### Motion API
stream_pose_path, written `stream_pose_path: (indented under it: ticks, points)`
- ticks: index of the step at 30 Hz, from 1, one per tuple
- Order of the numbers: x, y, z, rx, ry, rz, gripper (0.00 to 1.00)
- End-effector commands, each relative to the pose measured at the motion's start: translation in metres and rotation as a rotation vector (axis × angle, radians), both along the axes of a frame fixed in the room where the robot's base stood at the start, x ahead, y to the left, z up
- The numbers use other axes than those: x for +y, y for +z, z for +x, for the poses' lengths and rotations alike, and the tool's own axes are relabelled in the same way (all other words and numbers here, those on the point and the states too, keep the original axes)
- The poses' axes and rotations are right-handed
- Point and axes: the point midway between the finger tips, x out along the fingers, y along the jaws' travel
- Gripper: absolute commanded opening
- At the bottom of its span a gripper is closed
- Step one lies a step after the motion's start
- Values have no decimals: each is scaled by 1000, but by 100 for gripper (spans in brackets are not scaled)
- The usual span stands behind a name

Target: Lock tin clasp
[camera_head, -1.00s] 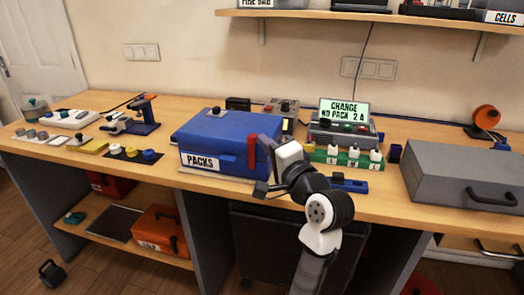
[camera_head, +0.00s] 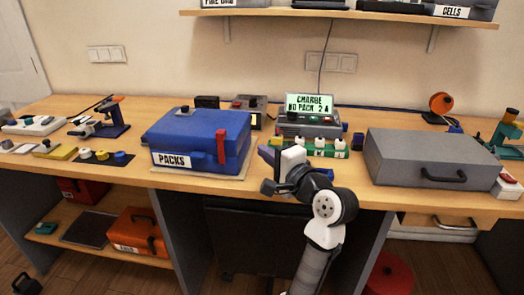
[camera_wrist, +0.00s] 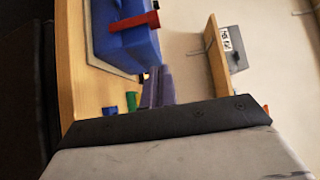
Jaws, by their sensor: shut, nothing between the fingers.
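The blue tin (camera_head: 190,135), labelled PACKS, stands on the bench with its lid down. Its red clasp (camera_head: 221,146) stands upright against the front face, near the right end. Whether the clasp is fully latched I cannot tell. In the wrist view the tin (camera_wrist: 125,45) is at the upper left, and the red clasp (camera_wrist: 135,21) sticks out from it. My gripper (camera_head: 266,154) is shut and empty, to the right of the tin and apart from the clasp. Its fingers (camera_wrist: 157,86) also show in the wrist view, pointing toward the tin's side.
A charger with a lit screen (camera_head: 309,103) stands behind my gripper, with a green rack (camera_head: 325,150) before it. A grey case (camera_head: 415,158) stands to the right. Small tools and coloured parts lie left of the tin. A shelf (camera_head: 340,16) hangs above.

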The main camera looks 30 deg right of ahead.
Motion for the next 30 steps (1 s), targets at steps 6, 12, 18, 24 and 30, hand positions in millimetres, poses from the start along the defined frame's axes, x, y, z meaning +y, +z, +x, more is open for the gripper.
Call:
stream_pose_path:
  ticks: [6, 12, 18, 24, 30]
  points:
    - [9, 3, 48, 1, 4, 1, 0]
    - [23, 3, 81, 0, 3, -1, 0]
    - [40, 1, 93, 0, 1, 0, 0]
    - [44, 1, 96, -2, 0, 0, 0]
    - [44, 1, 96, -2, 0, 0, 0]
